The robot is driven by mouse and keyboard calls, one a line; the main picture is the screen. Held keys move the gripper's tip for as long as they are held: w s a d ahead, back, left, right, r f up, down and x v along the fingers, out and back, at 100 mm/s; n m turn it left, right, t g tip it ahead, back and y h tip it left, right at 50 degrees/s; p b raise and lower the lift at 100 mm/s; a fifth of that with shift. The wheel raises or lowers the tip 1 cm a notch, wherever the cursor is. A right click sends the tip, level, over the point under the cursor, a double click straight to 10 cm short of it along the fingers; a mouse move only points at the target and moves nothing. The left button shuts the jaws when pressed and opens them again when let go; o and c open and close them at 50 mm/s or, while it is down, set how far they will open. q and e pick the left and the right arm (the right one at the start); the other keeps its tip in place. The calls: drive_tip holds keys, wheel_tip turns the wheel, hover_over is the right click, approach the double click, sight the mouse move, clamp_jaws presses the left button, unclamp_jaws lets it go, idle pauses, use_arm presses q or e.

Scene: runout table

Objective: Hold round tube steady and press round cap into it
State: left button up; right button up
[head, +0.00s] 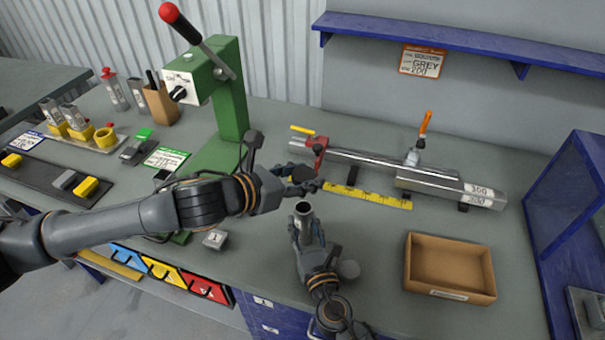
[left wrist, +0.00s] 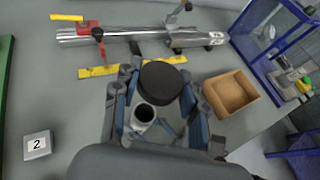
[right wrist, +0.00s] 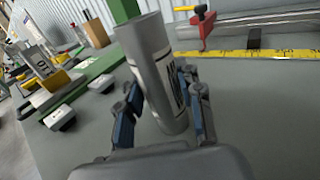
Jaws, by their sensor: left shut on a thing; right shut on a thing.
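The round tube (head: 304,212) is a grey metal cylinder with its open end up, roughly upright near the table's front edge. My right gripper (head: 307,240) is shut around it; the right wrist view shows the tube (right wrist: 155,75) between the fingers, with a label on its side. The round cap (left wrist: 162,82) is a dark disc. My left gripper (head: 306,180) is shut on it, and the fingers partly hide it in the head view. The cap is above the tube and apart from it. In the left wrist view the tube's open mouth (left wrist: 145,113) shows beside the cap, uncovered.
A yellow ruler (head: 368,196) and a metal rail with a red clamp (head: 318,152) lie behind. An open cardboard box (head: 450,268) stands right. A green press (head: 232,100) stands left. A small grey block (head: 215,239) sits near the front edge.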

sight(303, 202)
use_arm(q)
drive_tip(key=shift+f, duration=2.9)
drive_tip(key=shift+f, duration=0.85)
drive_tip(key=shift+r, duration=0.55)
drive_tip(key=shift+f, duration=0.65)
idle(1.0)
drive_tip(key=o, duration=1.1)
drive_tip(key=shift+s, duration=0.1)
drive_tip(key=v, duration=1.2)
